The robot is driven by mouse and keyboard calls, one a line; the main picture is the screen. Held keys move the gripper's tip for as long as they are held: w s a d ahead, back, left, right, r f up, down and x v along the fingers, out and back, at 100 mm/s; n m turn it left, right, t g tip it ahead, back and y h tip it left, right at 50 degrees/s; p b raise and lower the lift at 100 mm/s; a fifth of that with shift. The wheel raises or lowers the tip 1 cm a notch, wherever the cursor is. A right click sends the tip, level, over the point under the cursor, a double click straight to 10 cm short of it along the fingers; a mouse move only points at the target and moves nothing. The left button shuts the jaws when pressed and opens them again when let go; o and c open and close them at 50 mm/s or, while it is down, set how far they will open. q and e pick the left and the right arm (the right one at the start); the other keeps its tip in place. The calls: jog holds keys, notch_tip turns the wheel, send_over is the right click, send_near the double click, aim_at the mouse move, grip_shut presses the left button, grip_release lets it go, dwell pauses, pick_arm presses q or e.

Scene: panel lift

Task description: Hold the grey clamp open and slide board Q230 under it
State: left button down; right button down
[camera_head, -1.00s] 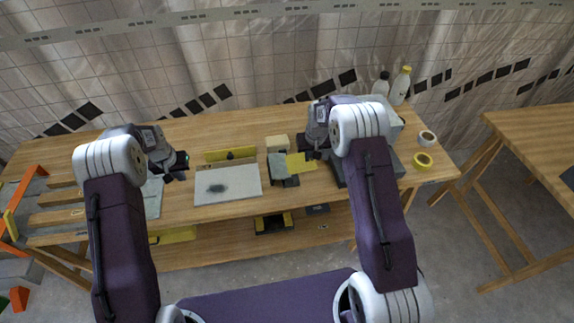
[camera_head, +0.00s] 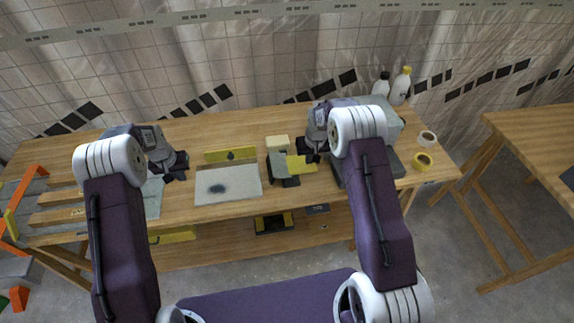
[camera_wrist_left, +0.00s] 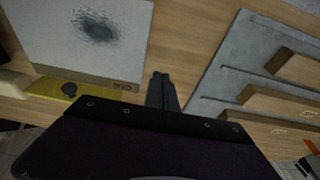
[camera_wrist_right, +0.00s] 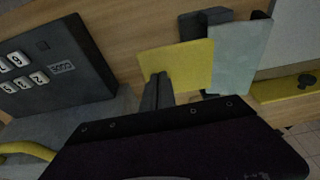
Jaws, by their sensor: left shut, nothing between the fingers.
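A pale board (camera_head: 228,184) with a dark speckled patch lies on the table; it also fills the upper left of the left wrist view (camera_wrist_left: 50,40). Its small edge label is upside down and hard to read. My left gripper (camera_head: 176,177) is shut and empty, just left of the board; its fingers (camera_wrist_left: 161,77) point at bare wood. I cannot tell for certain which thing is the grey clamp. A grey-green plate (camera_wrist_right: 238,55) with dark blocks and a yellow plate (camera_wrist_right: 185,62) stands right of the board. My right gripper (camera_wrist_right: 158,82) overlaps the yellow plate's edge; its grip is unclear.
A yellow strip with a black knob (camera_head: 230,154) lies behind the board. A grey rack with wooden bars (camera_wrist_left: 240,60) is at the left. A dark box with number tiles (camera_wrist_right: 45,65), tape rolls (camera_head: 423,160) and bottles (camera_head: 401,86) are at the right.

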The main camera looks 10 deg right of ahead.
aim_at(212, 182)
pick_arm(q)
jog(key=shift+f, duration=0.1)
pick_arm(e)
jog(key=shift+s+f, duration=0.1)
jog(key=shift+f, duration=0.05)
pick_arm(q)
jog(key=shift+s+x, duration=0.2)
jog(key=shift+x, duration=0.6)
jog(key=shift+s+x, duration=0.2)
jog(key=shift+x, duration=0.6)
jog(key=shift+s+x, duration=0.2)
jog(key=shift+x, duration=0.6)
jog(key=shift+f, duration=0.1)
jog(key=shift+d, duration=0.15)
jog(key=shift+d, duration=0.5)
jog(key=shift+d, duration=0.25)
jog(key=shift+d, duration=3.85)
